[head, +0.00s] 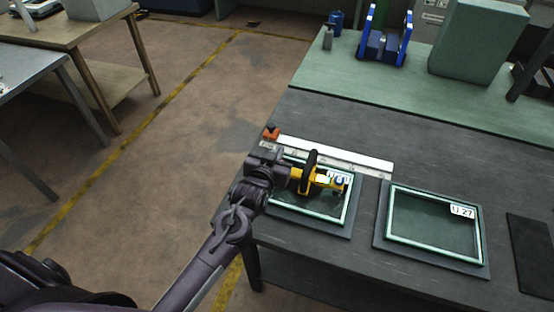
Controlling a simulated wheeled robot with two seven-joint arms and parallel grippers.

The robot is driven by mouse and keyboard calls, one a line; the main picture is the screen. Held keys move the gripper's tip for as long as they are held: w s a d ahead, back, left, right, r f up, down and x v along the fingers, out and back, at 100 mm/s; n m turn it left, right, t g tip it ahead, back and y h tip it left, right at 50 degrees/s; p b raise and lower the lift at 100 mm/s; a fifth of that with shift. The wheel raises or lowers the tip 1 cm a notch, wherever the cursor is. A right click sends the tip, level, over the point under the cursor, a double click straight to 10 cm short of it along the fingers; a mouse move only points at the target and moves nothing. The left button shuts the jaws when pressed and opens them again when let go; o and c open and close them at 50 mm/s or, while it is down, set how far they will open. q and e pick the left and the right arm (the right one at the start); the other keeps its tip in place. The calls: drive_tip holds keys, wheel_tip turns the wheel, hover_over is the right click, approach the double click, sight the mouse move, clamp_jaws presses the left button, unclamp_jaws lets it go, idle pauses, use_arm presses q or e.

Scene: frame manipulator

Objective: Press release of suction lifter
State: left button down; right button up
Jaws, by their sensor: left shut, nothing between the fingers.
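The yellow and black suction lifter (314,181) sits over the left framed glass panel (318,214) on the dark table. My left gripper (292,174) is shut, with nothing held, at the left end of the lifter; its fingertips are close to the lifter's yellow body, and I cannot tell if they touch. The arm and the lifter hide part of the left panel. The lifter's release and its suction cups are too small to make out. My right gripper is not in view.
A second framed panel (433,222) with a white label lies to the right on the dark table (400,145). A white rail (335,152) with an orange block (271,133) lies behind the left panel. A blue stand (383,45) and grey-green box (478,38) stand farther back.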

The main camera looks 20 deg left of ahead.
use_arm(q)
drive_tip(key=shift+s+a+f+p, duration=0.15)
drive_tip(key=shift+f+p, duration=0.35)
drive_tip(key=shift+f, duration=1.45)
